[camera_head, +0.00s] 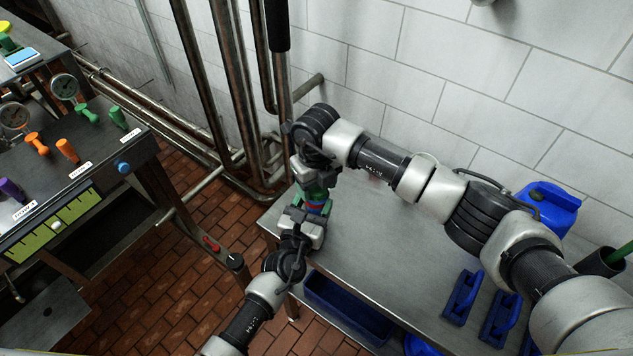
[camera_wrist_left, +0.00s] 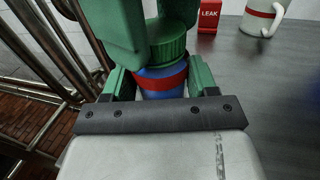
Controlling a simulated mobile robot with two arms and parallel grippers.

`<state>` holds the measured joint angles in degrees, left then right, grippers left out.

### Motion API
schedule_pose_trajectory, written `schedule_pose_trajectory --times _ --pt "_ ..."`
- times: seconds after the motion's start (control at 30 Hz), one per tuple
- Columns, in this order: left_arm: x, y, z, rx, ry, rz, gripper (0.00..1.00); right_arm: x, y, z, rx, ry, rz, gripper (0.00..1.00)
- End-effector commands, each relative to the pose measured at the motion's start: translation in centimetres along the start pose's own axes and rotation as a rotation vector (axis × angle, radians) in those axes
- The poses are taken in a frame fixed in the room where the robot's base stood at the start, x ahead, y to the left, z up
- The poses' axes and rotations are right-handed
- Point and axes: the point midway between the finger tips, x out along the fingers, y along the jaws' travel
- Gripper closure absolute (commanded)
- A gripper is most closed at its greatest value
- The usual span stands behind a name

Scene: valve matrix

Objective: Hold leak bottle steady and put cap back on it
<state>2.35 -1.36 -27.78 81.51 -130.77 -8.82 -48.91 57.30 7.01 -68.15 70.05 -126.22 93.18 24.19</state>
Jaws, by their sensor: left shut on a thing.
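The leak bottle stands upright near the left end of the steel table. In the left wrist view its blue body with a red band (camera_wrist_left: 160,84) sits between the green fingers of my left gripper (camera_wrist_left: 158,80), which is shut on it. The bottle also shows in the head view (camera_head: 313,208), mostly hidden by both grippers. A ribbed green cap (camera_wrist_left: 168,48) is over the bottle's top; whether it is seated cannot be told. My right gripper (camera_head: 312,184) is above the bottle, its green fingers close around the cap; its grip is unclear.
A red LEAK sign (camera_wrist_left: 208,17) and a white mug with a red band (camera_wrist_left: 262,17) stand behind the bottle. A blue canister (camera_head: 548,208) and blue-handled items (camera_head: 462,297) are at the table's right. A valve bench (camera_head: 100,165) stands left; pipes run behind.

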Motion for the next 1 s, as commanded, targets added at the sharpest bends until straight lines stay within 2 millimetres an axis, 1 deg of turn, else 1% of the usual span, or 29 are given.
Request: schedule_pose_trajectory --times 0.03,0.2,0.47,0.5,0.57,0.6,0.67,0.9,1.0 --pt "-0.01 0.00 -0.01 0.000 0.000 0.000 1.00 -0.02 0.00 0.01 0.000 0.000 0.000 0.51" --pt "-0.01 0.00 -0.01 0.000 0.000 0.000 1.00 -0.04 0.00 0.01 0.000 0.000 0.000 0.77" --pt "-0.01 0.01 -0.01 0.000 0.000 0.000 1.00 -0.05 -0.02 0.02 0.008 0.000 0.000 0.78" --pt "-0.01 0.01 -0.01 0.000 0.000 0.000 1.00 -0.05 -0.02 0.02 0.008 0.000 0.000 0.44" --pt "-0.01 0.00 -0.02 0.000 0.000 0.000 1.00 -0.05 -0.02 0.02 0.008 0.000 0.000 0.35" --pt "-0.01 0.00 -0.02 0.000 0.000 0.000 1.00 -0.05 -0.02 0.01 0.008 0.000 0.000 0.28" --pt "-0.01 0.00 -0.02 0.000 0.000 0.000 1.00 -0.05 -0.02 0.01 0.008 0.000 0.000 0.20" --pt "-0.01 0.00 -0.02 0.000 0.000 0.000 1.00 -0.06 -0.02 0.01 0.008 0.000 0.000 0.20" --pt "-0.01 0.00 -0.01 0.000 0.000 0.000 1.00 -0.51 -0.05 0.05 0.008 -0.002 -0.001 0.20"
